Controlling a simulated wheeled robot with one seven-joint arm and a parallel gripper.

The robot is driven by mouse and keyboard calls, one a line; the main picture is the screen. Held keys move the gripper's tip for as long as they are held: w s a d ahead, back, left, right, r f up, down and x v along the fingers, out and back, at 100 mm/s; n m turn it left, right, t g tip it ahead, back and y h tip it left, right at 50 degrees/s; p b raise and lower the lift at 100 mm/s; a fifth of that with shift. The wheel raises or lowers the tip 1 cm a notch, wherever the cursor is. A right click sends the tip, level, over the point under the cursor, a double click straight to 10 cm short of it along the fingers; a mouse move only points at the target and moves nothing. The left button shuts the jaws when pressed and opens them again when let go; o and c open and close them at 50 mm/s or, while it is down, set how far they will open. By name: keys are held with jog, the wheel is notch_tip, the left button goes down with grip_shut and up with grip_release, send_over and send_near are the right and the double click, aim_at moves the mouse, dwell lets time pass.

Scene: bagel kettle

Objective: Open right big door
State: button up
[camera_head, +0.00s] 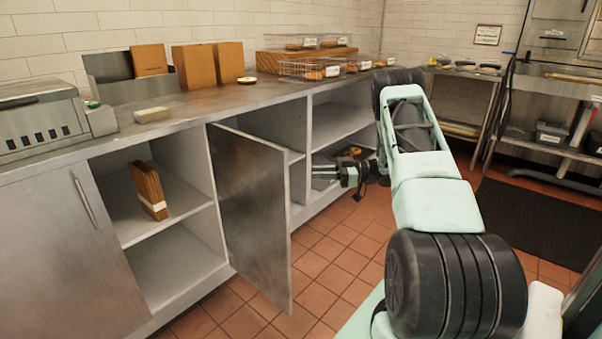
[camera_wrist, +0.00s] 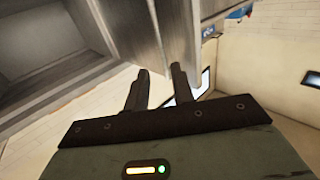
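A grey metal cabinet door (camera_head: 255,215) stands swung out from the counter front, its near edge out over the floor. It appears attached at the upright left of the middle compartment. My gripper (camera_head: 320,172) is to the right of this door, low in front of the right-hand shelves, apart from the door in the head view. In the wrist view my gripper (camera_wrist: 160,78) shows two dark fingers spread apart with nothing clearly held. Grey panels lie just beyond the fingertips; I cannot tell whether they touch. A closed grey door (camera_head: 70,250) with a bar handle is at the far left.
Left shelves (camera_head: 165,200) hold a brown upright box (camera_head: 148,190). The steel counter (camera_head: 200,105) carries boards, wire baskets and a toaster-like appliance (camera_head: 40,120). A rack (camera_head: 555,120) stands at the right. Tiled floor (camera_head: 335,255) is clear between the door and my arm.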

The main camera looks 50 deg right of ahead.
jog(key=v, duration=0.7)
jog(key=shift+s, duration=0.1)
dwell(0.4)
